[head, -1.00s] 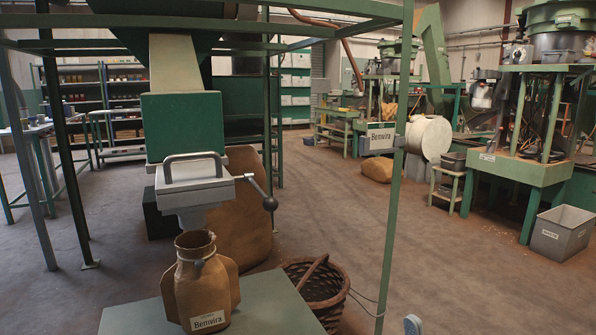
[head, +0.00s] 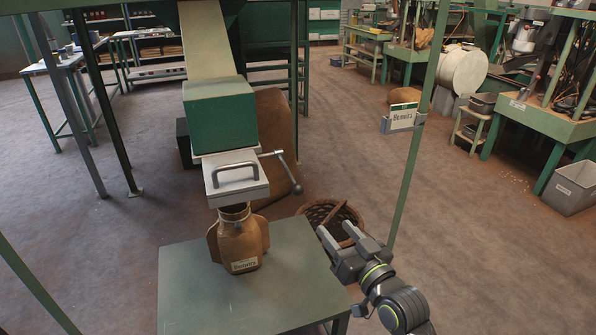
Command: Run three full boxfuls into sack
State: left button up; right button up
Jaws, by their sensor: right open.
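A green box (head: 222,115) hangs under a pale chute (head: 207,45) of the hopper. Below it is a white metal outlet (head: 236,177) with a grey loop handle and, on its right, a lever (head: 284,168) ending in a dark ball knob. A brown sack (head: 238,240) labelled Bemvira stands upright, its open mouth just under the outlet. How full it is cannot be seen. My right gripper (head: 334,246) is open and empty, right of the sack and below the lever, apart from both. My left gripper is out of view.
The sack stands on a green table (head: 290,285). A wicker basket (head: 325,212) and a large brown sack (head: 275,125) are behind it. Open floor lies to the right.

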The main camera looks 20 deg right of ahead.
aim_at(301, 194)
jog(key=shift+g, duration=0.4)
jog(key=w+a, duration=0.1)
jog(key=w, duration=0.4)
jog(key=w+a, duration=0.1)
jog(key=w, duration=0.4)
jog(key=w+a, duration=0.1)
jog(key=w, duration=0.4)
jog(key=shift+w+a+f+b, duration=0.1)
jog(key=shift+w+f+b, duration=0.05)
jog(key=shift+w+b, duration=0.2)
jog(key=shift+w+a, duration=0.15)
jog(key=shift+w, duration=0.7)
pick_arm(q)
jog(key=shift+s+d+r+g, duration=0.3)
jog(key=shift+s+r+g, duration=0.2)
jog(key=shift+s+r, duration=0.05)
pick_arm(e)
jog(key=shift+c, duration=0.4)
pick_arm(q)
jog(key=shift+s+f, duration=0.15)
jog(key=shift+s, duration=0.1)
pick_arm(e)
grip_shut()
